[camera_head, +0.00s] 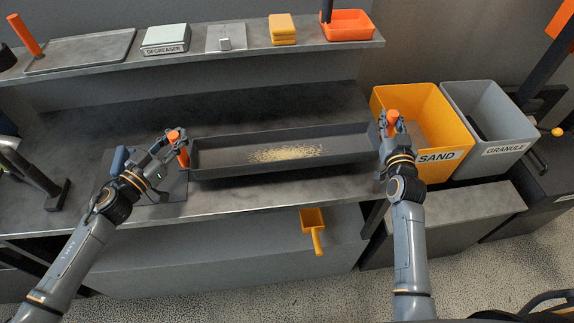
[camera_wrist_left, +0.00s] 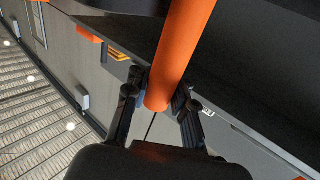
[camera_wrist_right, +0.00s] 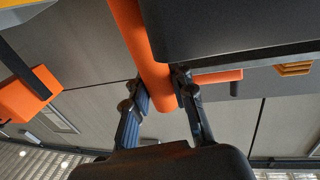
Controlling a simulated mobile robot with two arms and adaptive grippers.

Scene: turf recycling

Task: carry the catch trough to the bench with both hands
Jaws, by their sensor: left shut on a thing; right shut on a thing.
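The catch trough (camera_head: 230,165) is a long dark tray with a patch of pale sandy grains on its floor. It spans the space between my two grippers, over the bench (camera_head: 70,195); I cannot tell whether it touches the bench top. My left gripper (camera_head: 180,148) is shut on the trough's orange handle at its left end, and the handle (camera_wrist_left: 182,55) shows between the fingers in the left wrist view. My right gripper (camera_head: 388,130) is shut on the orange handle at the right end, seen as an orange bar (camera_wrist_right: 145,45) in the right wrist view.
A yellow SAND bin (camera_head: 437,115) and a grey GRANULE bin (camera_head: 490,115) stand right of the trough. A shelf (camera_head: 120,70) behind holds a degreaser box (camera_head: 166,38), yellow blocks (camera_head: 283,28) and an orange tray (camera_head: 347,25). A yellow scoop (camera_head: 313,225) is in front, below the bench top.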

